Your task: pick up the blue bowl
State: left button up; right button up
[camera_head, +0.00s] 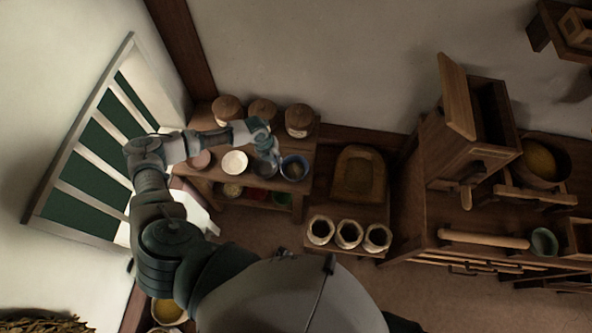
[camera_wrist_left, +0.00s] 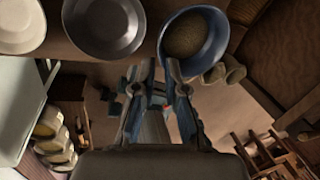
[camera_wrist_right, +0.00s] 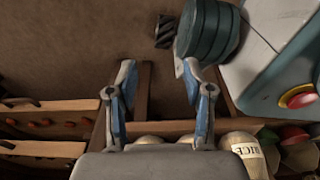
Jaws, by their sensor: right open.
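The blue bowl (camera_head: 294,167) stands at the right end of the low shelf's top and holds something brownish. It also shows in the left wrist view (camera_wrist_left: 214,48), at the top right of centre. My left gripper (camera_head: 270,153) reaches over the shelf top, beside the blue bowl. In the left wrist view its fingertips (camera_wrist_left: 161,65) are a small gap apart, and the right finger overlaps the bowl's near left rim. Whether they touch the rim I cannot tell. My right gripper (camera_wrist_right: 157,70) is open and empty over the floor, far from the bowl.
A grey bowl (camera_head: 264,168) and a white bowl (camera_head: 235,162) stand left of the blue bowl. Several lidded brown jars (camera_head: 300,121) line the back.

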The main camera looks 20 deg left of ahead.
aim_at(282, 168)
pick_arm(q)
jog(key=x, duration=0.7)
jog(key=shift+f, duration=0.3)
jog(key=shift+d+f, duration=0.1)
jog(key=shift+f, duration=0.15)
grip_shut()
pick_arm(e)
jog(key=shift+w+a+r, duration=0.2)
jog(key=shift+w+r, duration=0.15)
jog(key=shift+w, duration=0.4)
